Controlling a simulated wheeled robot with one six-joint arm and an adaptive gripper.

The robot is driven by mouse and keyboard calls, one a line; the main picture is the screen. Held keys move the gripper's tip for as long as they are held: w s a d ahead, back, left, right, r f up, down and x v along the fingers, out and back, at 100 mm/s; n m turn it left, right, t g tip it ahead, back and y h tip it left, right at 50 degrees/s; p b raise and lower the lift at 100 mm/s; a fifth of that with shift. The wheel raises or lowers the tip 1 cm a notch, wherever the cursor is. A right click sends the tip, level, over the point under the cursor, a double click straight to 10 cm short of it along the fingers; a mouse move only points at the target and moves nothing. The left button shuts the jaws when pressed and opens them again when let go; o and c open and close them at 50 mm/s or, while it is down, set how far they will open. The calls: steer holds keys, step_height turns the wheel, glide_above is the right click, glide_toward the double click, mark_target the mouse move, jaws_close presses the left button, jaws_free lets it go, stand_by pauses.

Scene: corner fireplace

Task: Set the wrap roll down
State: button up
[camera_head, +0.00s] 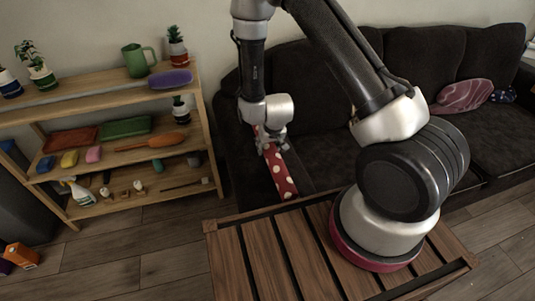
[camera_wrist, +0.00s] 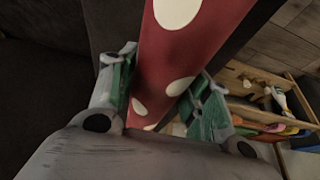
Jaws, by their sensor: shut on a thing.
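The wrap roll (camera_head: 279,175) is a long red tube with white dots. In the head view it slants down and to the right from my gripper (camera_head: 271,146), over the front of the dark sofa's left end. In the wrist view the wrap roll (camera_wrist: 176,62) runs between the two green-padded fingers of my gripper (camera_wrist: 163,98), which is shut on it. Its upper end is partly hidden by the gripper in the head view. I cannot tell whether the roll touches the sofa.
A dark sofa (camera_head: 468,130) stands along the wall, with a pink patterned cushion (camera_head: 462,95) on it. A slatted wooden table (camera_head: 262,262) is in front. A wooden shelf (camera_head: 205,130) with several small items stands at left. Wooden floor (camera_head: 150,235) is clear between shelf and table.

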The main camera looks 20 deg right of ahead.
steer(key=shift+f, duration=2.1)
steer(key=shift+f, duration=0.15)
steer(key=o, duration=1.1)
